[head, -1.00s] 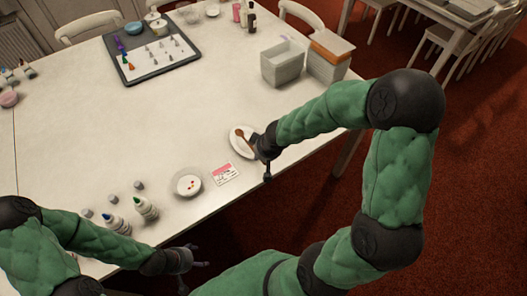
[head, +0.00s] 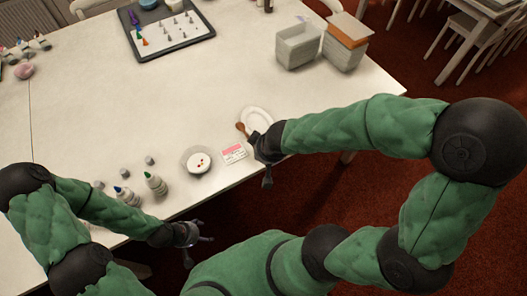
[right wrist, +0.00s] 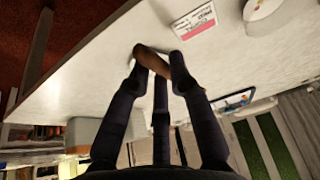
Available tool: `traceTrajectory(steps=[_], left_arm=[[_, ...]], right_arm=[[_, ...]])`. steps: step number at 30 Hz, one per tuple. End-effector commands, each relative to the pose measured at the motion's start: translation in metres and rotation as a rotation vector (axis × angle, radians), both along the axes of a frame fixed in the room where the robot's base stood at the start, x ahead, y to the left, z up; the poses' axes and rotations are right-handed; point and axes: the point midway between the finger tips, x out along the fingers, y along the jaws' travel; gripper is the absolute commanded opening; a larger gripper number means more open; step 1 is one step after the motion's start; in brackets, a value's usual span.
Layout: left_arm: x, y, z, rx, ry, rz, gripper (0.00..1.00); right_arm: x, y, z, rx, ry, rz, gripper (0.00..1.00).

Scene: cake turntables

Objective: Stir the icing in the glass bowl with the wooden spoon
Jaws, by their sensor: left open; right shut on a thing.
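The glass bowl (head: 198,162) stands near the table's front edge, with white icing and small red spots in it. Its rim shows at the top of the right wrist view (right wrist: 264,10). My right gripper (head: 255,140) is shut on the wooden spoon (head: 242,128), at the white oval plate (head: 258,116), right of the bowl. In the right wrist view the fingers (right wrist: 158,72) close around the brown spoon (right wrist: 150,60); part of it is hidden. The spoon's end sticks out left of the plate. My left gripper (head: 198,238) is open and empty, in front of the table edge.
A pink and white card (head: 234,154) lies between bowl and plate. Icing bottles (head: 155,184) and small grey pieces stand left of the bowl. White boxes (head: 298,46) and a dark tray (head: 170,28) are farther back. The middle of the table is clear.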

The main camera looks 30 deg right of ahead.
Motion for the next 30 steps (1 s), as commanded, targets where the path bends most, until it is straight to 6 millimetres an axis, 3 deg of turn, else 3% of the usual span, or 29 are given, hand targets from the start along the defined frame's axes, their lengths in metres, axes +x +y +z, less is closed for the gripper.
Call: traceTrajectory(steps=[6, 11, 18, 30], left_arm=[[0.000, 0.000, 0.001, 0.000, 0.000, 0.000, 0.69], [0.000, 0.000, 0.006, 0.000, 0.000, 0.000, 0.69], [0.000, 0.000, 0.018, 0.000, 0.000, 0.000, 0.69], [0.000, 0.000, 0.032, 0.000, 0.000, 0.000, 0.69]], right_arm=[[0.001, 0.002, 0.000, 0.000, 0.006, -0.009, 0.03], [0.006, 0.016, 0.004, -0.001, 0.053, -0.097, 0.03], [0.025, 0.057, 0.016, 0.035, 0.231, -0.446, 0.03], [0.056, 0.109, 0.036, 0.210, 0.478, -0.963, 0.03]])
